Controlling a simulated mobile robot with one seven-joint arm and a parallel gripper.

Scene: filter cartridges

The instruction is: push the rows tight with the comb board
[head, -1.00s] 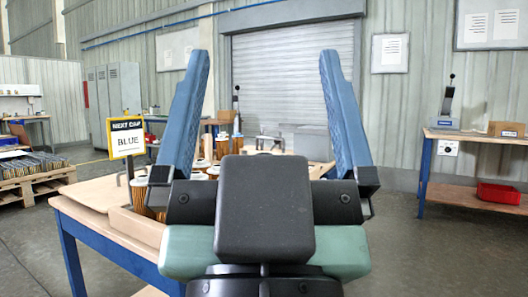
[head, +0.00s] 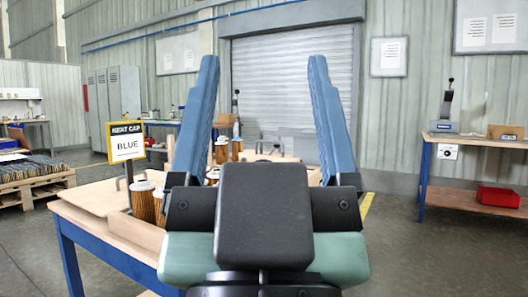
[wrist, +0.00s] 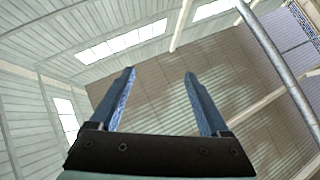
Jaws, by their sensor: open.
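My gripper (head: 263,62) points up in front of the head camera, its two blue fingers well apart with nothing between them. In the wrist view the open fingers (wrist: 160,73) point toward the wall and roof. Brown pleated filter cartridges with white tops stand on the table beyond: one at the left (head: 143,203), and another farther back (head: 221,152). My gripper hides much of the group and its rows. A flat light-wood board (head: 98,196) lies on the table's left part; I cannot tell whether it is the comb board.
The wooden table (head: 68,208) has blue legs. A sign reading NEXT CAP BLUE (head: 126,142) stands on it at the left. A pallet (head: 38,188) with stacked dark items is far left. A bench (head: 475,139) with a red bin (head: 498,197) is at right. Floor between is clear.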

